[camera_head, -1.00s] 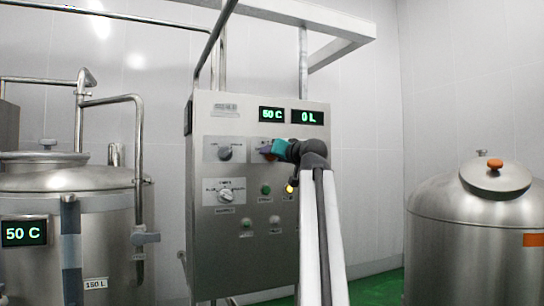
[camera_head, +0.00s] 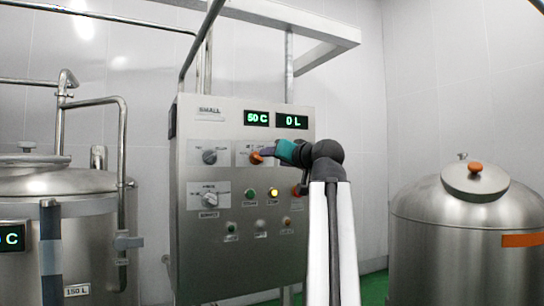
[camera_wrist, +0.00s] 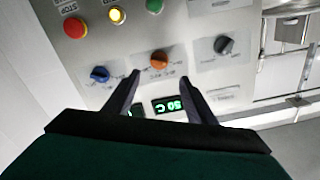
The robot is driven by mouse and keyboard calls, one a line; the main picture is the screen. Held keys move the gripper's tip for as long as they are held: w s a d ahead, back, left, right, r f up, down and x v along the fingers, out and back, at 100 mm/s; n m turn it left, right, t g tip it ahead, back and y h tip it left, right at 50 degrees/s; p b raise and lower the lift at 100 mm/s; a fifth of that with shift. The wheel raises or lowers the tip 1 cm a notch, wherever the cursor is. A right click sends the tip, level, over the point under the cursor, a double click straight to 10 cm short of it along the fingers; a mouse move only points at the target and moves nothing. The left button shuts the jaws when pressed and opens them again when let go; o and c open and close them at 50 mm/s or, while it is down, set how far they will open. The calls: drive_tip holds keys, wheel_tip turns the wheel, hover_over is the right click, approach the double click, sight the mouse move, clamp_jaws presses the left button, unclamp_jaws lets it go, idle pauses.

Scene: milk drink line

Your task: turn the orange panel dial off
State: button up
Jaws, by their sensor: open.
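The orange panel dial (camera_head: 256,157) is on the upper part of the steel control panel (camera_head: 235,268), under the green displays. In the wrist view the orange dial (camera_wrist: 159,58) lies ahead of and between my two spread fingers. My gripper (camera_wrist: 150,85) is open and empty, with its fingertips short of the dial or beside it; whether they touch it I cannot tell. In the head view my gripper (camera_head: 268,152) comes at the dial from the right and partly covers the area around it.
A blue dial (camera_wrist: 100,73) is close by in the wrist view. Buttons include a lit yellow one (camera_head: 272,193) and a red one (camera_wrist: 75,28). Steel tanks (camera_head: 455,225) flank the panel.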

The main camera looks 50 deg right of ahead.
drive_tip(key=shift+s+a, duration=0.2)
drive_tip(key=shift+s, duration=0.25)
idle(0.5)
